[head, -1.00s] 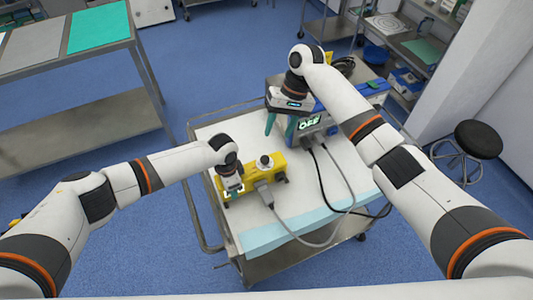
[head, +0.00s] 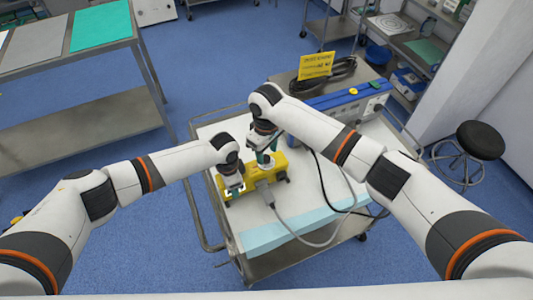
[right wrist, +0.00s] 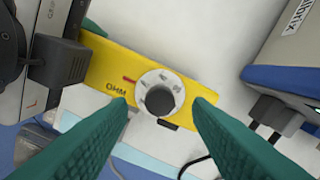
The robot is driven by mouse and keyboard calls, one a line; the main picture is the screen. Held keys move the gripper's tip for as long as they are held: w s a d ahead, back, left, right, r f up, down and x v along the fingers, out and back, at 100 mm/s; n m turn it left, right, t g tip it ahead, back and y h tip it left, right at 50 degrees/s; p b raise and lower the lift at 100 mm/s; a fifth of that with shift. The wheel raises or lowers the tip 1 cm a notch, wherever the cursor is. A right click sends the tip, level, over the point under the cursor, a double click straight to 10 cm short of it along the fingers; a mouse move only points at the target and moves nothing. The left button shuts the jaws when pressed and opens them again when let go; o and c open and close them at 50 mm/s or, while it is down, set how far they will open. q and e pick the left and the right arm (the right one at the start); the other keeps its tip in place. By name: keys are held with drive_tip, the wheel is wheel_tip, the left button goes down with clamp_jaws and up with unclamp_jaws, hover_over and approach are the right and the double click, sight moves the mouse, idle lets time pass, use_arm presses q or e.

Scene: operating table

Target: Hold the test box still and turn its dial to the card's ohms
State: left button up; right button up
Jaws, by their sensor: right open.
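The yellow test box (head: 279,162) lies on the white-topped cart. My left gripper (head: 232,190) is closed across the box's left end, with a teal finger at its edge in the right wrist view. The dial (right wrist: 176,82) has a pale marked ring and a dark round knob (right wrist: 159,99); a red mark and "OHM" show beside it. The ring's figures are too small to read. My right gripper (right wrist: 161,104) is open above the dial, its teal fingers on either side and apart from the knob. The yellow card (head: 316,65) stands on the grey-blue device; its writing is too small to read.
The grey-blue device (head: 345,98) stands at the cart's back right, with a coiled black cable on top. A grey cable (head: 325,238) runs from the box's plug across the front. The cart's front right top (head: 300,215) is mostly clear.

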drive_tip(key=shift+f, duration=1.05)
drive_tip(key=c, duration=1)
